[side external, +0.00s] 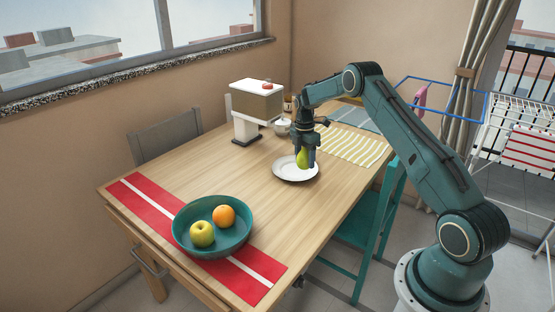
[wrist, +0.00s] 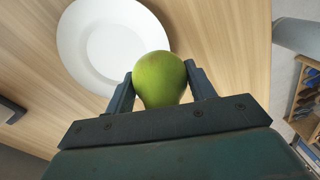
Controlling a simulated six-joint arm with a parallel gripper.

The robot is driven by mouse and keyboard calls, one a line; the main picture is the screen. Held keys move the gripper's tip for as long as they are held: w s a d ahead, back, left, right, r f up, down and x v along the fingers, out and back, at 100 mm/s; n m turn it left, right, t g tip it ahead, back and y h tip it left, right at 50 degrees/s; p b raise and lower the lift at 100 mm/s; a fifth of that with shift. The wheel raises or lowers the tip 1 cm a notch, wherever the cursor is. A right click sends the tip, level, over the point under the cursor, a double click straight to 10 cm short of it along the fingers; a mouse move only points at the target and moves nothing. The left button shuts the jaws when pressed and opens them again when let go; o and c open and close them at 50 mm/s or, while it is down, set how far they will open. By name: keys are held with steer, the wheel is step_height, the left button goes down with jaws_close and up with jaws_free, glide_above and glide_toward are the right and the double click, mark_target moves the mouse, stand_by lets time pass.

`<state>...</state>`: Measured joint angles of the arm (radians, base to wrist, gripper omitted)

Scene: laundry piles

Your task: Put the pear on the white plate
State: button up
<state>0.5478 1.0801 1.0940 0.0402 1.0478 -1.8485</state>
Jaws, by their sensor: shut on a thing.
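The green pear (side external: 303,158) is between the fingers of my gripper (side external: 305,160), which is shut on it. In the side view it hangs above the right part of the white plate (side external: 287,174) on the wooden table. In the wrist view the pear (wrist: 160,78) sits between both fingers (wrist: 160,88) and overlaps the lower right rim of the white plate (wrist: 75,45). The plate's surface shows empty where visible. Whether the pear's underside touches the plate cannot be told.
A teal bowl (side external: 180,240) with a yellow apple (side external: 202,234) and an orange (side external: 224,216) stands on a red and white runner (side external: 140,200). A striped yellow cloth (side external: 350,147) lies to the right.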

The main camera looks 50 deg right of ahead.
steer(key=shift+f, duration=2.1)
steer(key=shift+f, duration=0.1)
steer(key=o, duration=1)
steer(key=shift+o, duration=0.2)
steer(key=r, duration=0.8)
steer(key=w+r, duration=0.1)
steer(key=r, duration=0.3)
steer(key=shift+d+r, duration=0.1)
